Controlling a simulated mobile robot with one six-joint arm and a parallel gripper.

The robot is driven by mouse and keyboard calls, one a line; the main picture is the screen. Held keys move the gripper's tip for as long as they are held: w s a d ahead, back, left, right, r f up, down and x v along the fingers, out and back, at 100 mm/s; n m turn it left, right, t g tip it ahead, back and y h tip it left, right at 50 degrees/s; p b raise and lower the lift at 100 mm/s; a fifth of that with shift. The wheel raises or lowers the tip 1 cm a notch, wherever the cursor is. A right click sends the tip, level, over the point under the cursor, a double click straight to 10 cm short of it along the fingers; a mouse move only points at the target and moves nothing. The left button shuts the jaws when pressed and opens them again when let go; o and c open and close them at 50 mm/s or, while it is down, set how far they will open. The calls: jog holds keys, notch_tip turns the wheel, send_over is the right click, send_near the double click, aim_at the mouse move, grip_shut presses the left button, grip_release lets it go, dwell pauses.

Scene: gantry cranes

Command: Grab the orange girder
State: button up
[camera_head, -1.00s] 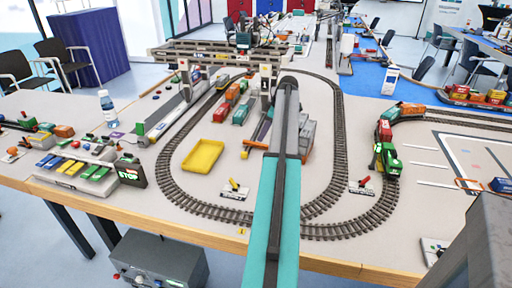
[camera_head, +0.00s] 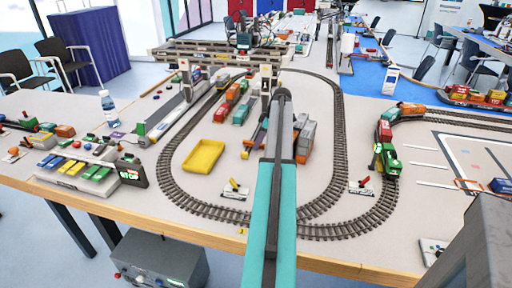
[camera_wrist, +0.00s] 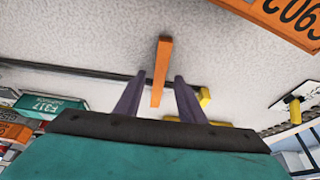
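In the wrist view the orange girder (camera_wrist: 163,58) is a short, narrow bar over the pale tabletop. It runs up the picture between my fingers, its far end past their tips. My gripper (camera_wrist: 159,76) is open, with one dark purple finger on each side of the girder. A gap shows on both sides, and I see no contact. How far the fingertips are from it in depth I cannot tell. In the head view my arm covers the gripper's tips, and I cannot make out the girder for certain.
In the wrist view an orange container (camera_wrist: 285,18) lies at upper right and a green container (camera_wrist: 50,105) at left. A dark bar (camera_wrist: 70,73) crosses behind the fingers. In the head view a yellow tray (camera_head: 203,156) sits inside the oval track (camera_head: 341,140).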

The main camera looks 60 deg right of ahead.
jog(key=shift+c, duration=0.4)
grip_shut()
jog(key=shift+r, duration=0.15)
notch_tip(320, 180, up, 10)
jog(key=shift+b, duration=0.4)
dwell(0.4)
dwell(0.4)
